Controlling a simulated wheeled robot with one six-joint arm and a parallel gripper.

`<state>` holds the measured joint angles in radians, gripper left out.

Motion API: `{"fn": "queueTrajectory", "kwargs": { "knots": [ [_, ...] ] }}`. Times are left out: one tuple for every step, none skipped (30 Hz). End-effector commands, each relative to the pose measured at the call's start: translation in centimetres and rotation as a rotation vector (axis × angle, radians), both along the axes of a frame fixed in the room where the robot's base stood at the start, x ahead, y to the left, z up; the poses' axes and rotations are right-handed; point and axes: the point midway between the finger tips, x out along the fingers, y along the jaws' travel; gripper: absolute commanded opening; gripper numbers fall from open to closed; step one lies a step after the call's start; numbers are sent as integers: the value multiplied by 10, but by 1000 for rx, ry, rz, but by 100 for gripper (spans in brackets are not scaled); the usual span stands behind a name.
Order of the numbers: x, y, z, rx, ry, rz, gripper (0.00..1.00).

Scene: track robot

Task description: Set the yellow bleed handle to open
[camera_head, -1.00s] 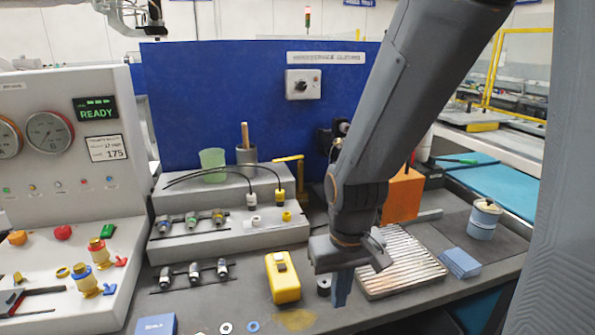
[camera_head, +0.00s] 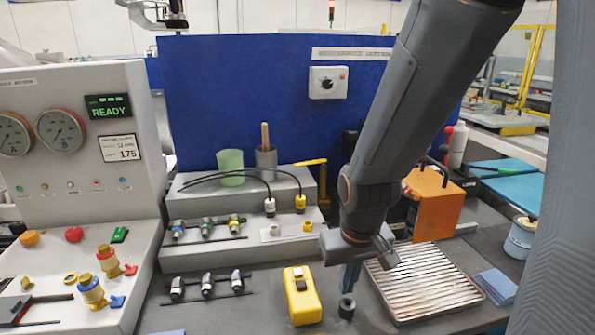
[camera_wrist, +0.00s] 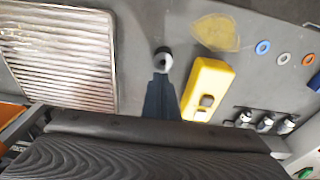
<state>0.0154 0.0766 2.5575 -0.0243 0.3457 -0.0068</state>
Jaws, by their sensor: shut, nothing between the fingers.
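A yellow lever-shaped handle (camera_head: 311,162), which I take as the bleed handle, sits on an upright post at the right end of the grey stepped stand, before the blue panel. Its arm lies roughly level and points left in the head view. It is not visible in the wrist view. My gripper (camera_head: 348,282) points down over the bench, in front of and well below the handle, apart from it. Its fingers are together and empty. It also shows in the wrist view (camera_wrist: 161,82), with its tips close to a small black ring (camera_wrist: 162,59).
A yellow case (camera_head: 302,296) stands just left of my gripper, a ribbed metal tray (camera_head: 422,282) to the right. An orange box (camera_head: 433,198) is behind the tray. Hose fittings (camera_head: 207,227) sit on the stand. A console (camera_head: 85,215) with valves fills the left.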

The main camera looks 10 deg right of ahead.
Motion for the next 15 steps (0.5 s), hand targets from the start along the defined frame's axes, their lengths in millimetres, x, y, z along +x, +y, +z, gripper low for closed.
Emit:
{"fn": "queueTrajectory", "kwargs": {
  "knots": [
    [12, -5, -2, -6, -45, 3, 0],
    [22, -8, -3, -10, -80, 5, 0],
    [36, -12, -5, -14, -134, 13, 0],
    [47, -14, -5, -18, -178, 20, 0],
    [59, -16, -5, -20, -224, 27, 0],
    [74, -19, -5, -24, -289, 38, 0],
    [86, -21, -4, -25, -339, 45, 0],
    [97, -23, -2, -24, -388, 54, 0],
    [110, -24, 1, -23, -451, 66, 0],
    [120, -25, 3, -22, -497, 74, 0],
    [128, -25, 6, -19, -541, 80, 0],
    [138, -25, 10, -15, -596, 91, 0],
    [145, -25, 13, -12, -637, 97, 0],
    [151, -25, 16, -8, -677, 105, 0],
    [159, -25, 21, -1, -730, 112, 0]
  ]
}}
